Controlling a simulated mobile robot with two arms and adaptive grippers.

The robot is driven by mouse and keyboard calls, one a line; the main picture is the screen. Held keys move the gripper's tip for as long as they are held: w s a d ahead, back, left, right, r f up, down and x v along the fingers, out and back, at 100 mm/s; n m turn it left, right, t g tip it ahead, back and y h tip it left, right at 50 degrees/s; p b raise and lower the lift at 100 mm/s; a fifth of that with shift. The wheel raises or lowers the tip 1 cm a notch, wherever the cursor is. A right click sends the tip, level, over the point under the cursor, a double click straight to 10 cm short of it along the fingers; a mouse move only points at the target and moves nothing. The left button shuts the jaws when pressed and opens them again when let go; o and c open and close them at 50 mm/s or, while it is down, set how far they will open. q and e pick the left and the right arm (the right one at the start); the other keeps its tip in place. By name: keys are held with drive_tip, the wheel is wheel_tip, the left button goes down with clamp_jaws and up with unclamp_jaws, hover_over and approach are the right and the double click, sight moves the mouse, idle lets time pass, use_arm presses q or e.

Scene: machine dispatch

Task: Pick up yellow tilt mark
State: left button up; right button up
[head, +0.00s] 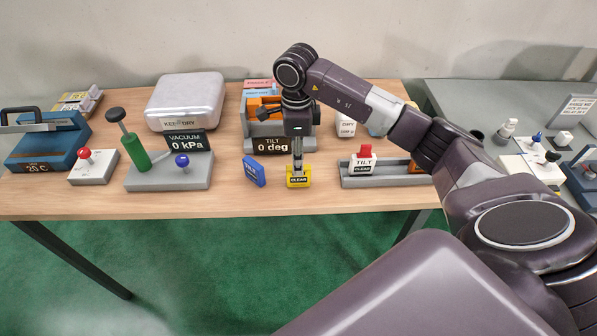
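The yellow tilt mark (298,181) is a small yellow block with a dark CLEAR label. It stands near the front edge of the wooden table in the head view. My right gripper (297,168) points straight down at its top, and the fingertips overlap it in the picture. The fingers look narrow and close together; I cannot tell whether they grip the block. The block appears to be on the table or very close to it. My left gripper is not in view.
A blue block (254,172) stands just left of the yellow mark. Behind is the tilt unit (271,145) reading 0 deg. A grey tray (388,181) with a white, red-topped TILT piece (362,161) is at right. A vacuum unit (168,181) is at left.

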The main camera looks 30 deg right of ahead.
drive_tip(key=shift+a+f+p, duration=0.1)
drive_tip(key=shift+f+p, duration=0.4)
drive_tip(key=shift+f, duration=1.15)
clamp_jaws()
